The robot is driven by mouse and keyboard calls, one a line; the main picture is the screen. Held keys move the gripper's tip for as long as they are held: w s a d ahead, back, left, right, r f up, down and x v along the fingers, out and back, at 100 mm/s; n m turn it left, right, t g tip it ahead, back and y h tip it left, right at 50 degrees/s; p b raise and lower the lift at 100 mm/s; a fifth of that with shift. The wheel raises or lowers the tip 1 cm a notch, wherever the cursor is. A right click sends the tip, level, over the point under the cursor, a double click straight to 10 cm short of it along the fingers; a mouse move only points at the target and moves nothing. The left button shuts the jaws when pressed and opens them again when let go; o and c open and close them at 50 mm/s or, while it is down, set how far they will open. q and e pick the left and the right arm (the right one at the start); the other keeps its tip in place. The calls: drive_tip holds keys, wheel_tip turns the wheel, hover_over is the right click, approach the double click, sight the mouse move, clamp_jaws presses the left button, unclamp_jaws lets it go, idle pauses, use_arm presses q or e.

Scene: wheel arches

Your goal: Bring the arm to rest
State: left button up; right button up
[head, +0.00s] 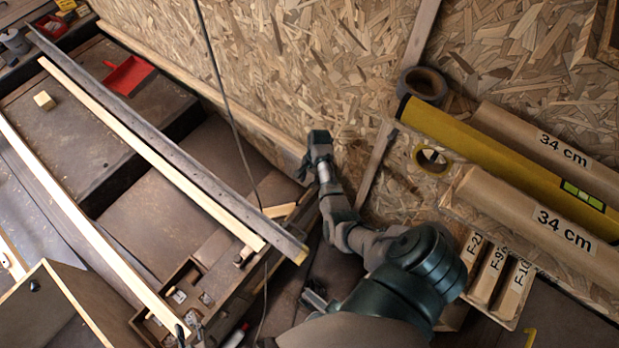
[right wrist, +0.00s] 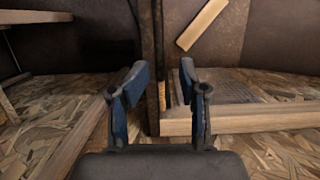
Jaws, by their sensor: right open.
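My right arm comes in from the lower right in the head view and reaches up to the middle. Its gripper (head: 314,152) is near the foot of the chipboard wall, by the right end of the wooden ledge. In the right wrist view the right gripper (right wrist: 162,84) is open, with two blue-padded fingers apart and nothing held between them. A dark upright post and a wooden edge show beyond the fingers. I cannot make out my left gripper in the head view.
A long grey rail (head: 170,130) and pale wooden strips cross the left side. A red dustpan (head: 129,76) and small wooden block (head: 44,100) lie there. At right are cardboard tubes (head: 540,225), a yellow level (head: 480,145) and tape rolls (head: 424,84). A thin cable hangs mid-view.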

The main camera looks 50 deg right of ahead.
drive_tip(key=shift+d+r, duration=0.1)
drive_tip(key=shift+r, duration=0.65)
drive_tip(key=shift+d+f, duration=0.1)
drive_tip(key=shift+d, duration=0.05)
